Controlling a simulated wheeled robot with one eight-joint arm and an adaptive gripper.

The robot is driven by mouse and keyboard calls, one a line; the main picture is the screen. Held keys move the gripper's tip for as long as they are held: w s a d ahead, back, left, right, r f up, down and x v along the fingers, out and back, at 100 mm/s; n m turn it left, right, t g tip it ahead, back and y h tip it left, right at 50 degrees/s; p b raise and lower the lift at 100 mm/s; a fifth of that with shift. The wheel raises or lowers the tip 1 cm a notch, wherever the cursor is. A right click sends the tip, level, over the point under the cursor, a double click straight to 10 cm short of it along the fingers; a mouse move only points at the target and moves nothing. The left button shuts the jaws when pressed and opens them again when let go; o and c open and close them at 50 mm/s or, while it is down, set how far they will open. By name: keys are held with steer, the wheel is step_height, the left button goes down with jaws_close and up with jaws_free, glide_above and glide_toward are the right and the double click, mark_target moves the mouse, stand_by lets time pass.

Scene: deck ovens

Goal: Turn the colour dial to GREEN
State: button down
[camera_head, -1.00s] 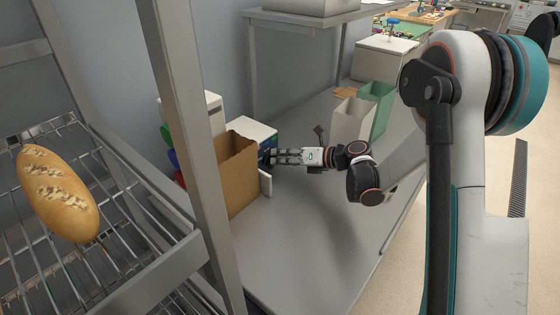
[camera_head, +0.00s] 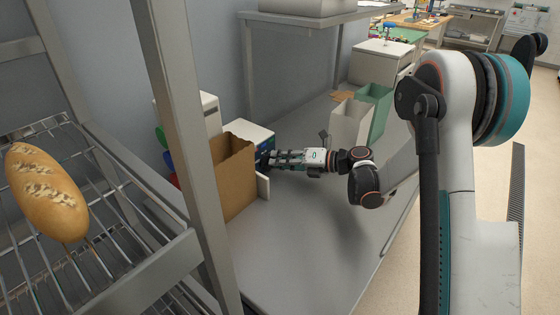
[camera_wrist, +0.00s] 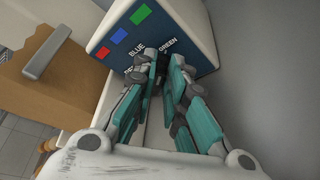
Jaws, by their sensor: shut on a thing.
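The dial box has a white top (camera_head: 248,132) and a dark blue front panel (camera_wrist: 185,22). In the head view my gripper (camera_head: 273,159) reaches the box from the right.
A brown box (camera_head: 233,178) stands close in front of the panel, left of my gripper. White and green open bins (camera_head: 350,122) stand behind my arm. A rack with a loaf (camera_head: 46,190) is at the near left. The counter (camera_head: 300,240) in front is clear.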

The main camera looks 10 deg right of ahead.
steer(key=c, duration=1.6)
jaws_free()
steer(key=shift+d, duration=0.1)
steer(key=v, duration=1.1)
steer(key=shift+s+d+r, duration=0.1)
steer(key=shift+s+d, duration=0.1)
steer(key=shift+d, duration=0.15)
